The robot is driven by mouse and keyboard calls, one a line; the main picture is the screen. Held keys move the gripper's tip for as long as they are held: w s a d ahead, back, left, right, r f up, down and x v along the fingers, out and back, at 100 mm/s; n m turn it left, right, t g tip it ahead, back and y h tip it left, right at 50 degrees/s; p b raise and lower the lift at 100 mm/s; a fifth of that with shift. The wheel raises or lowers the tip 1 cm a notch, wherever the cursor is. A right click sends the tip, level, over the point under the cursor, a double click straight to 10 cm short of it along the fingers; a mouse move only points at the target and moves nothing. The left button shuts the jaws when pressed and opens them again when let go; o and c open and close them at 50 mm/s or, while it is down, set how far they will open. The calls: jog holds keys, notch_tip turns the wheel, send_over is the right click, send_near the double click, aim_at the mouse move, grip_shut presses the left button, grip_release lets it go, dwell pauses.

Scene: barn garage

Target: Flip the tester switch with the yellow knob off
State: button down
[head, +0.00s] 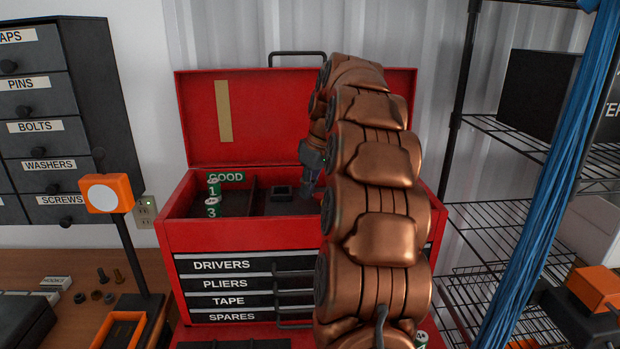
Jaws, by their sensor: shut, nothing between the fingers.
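My gripper (307,190) reaches down into the open top of the red toolbox (240,235), its fingertips low and shut with nothing visible between them. A small dark box-like device (281,194) sits in the toolbox's top tray, just left of the fingertips; I cannot tell whether they touch. It may be the tester, but no yellow knob or switch lever can be made out. My copper arm covers the right part of the toolbox and whatever lies behind it.
Green cells numbered 1 (214,188) and 3 (212,208) stand at the tray's left, near a green GOOD label (227,177). The raised lid (275,125) stands behind. A wire shelf (490,215) and blue cables (550,180) are right; an orange lamp-like head (107,193) is left.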

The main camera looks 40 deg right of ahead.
jog(key=shift+s+d+r+p, duration=0.15)
jog(key=shift+s+p, duration=0.6)
jog(key=shift+s, duration=1.25)
jog(key=shift+s+a+t+h+b, duration=0.25)
jog(key=shift+t+h+b, duration=0.25)
jog(key=shift+b, duration=1.35)
jog(key=b, duration=0.2)
jog(key=t+b, duration=0.1)
jog(key=shift+s+a+f+h+b, duration=0.2)
jog(key=shift+s+a+h+b, duration=0.05)
jog(key=shift+h+b, duration=0.1)
jog(key=t+h+b, duration=0.1)
jog(key=b, duration=0.3)
jog(key=s+a+t+h+b, duration=0.1)
jog(key=b, duration=0.3)
jog(key=s+n+t+h+b, duration=0.1)
jog(key=t+b, duration=0.1)
jog(key=b, duration=0.2)
jog(key=shift+s+a+r, duration=0.1)
jog(key=shift+a+r, duration=0.1)
jog(key=shift+a, duration=0.2)
jog(key=shift+r, duration=0.4)
jog(key=shift+r+p, duration=0.15)
jog(key=shift+p, duration=0.15)
